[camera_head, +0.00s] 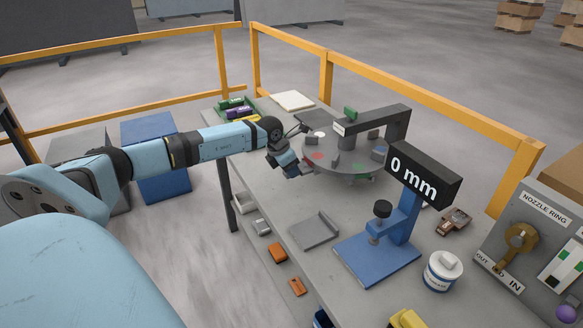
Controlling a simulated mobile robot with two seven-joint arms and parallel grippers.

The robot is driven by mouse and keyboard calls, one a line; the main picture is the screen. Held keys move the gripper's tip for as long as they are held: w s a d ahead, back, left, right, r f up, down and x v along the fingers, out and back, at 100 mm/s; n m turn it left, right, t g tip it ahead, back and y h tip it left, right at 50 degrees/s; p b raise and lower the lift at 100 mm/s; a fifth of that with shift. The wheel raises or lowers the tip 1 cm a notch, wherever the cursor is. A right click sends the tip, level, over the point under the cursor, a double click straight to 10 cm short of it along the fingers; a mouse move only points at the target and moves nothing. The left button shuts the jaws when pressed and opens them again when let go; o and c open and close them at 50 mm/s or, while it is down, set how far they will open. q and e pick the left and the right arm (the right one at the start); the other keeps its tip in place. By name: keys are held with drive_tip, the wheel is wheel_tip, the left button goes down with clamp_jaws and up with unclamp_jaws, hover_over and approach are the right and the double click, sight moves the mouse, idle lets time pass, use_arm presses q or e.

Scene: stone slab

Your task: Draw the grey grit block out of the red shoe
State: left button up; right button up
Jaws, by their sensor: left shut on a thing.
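My left gripper (296,168) reaches in from the left and is at the near left edge of a round grey turntable (340,168). The red shoe (317,156) shows as a small red patch on the turntable, just right of the gripper's fingers. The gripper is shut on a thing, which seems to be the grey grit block. The block is too small and too covered by the fingers to make out, and I cannot tell whether it is still in the shoe. My right gripper is not in view.
A dark overhead arm with a green block (350,113) spans the turntable. A blue gauge stand (378,258) with a "0 mm" display (425,175) stands nearer. A white tub (442,270) and a nozzle panel (530,245) stand right.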

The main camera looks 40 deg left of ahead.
use_arm(q)
drive_tip(key=o, duration=1.1)
drive_tip(key=b+v, duration=0.1)
drive_tip(key=v, duration=1.3)
drive_tip(key=shift+f, duration=0.1)
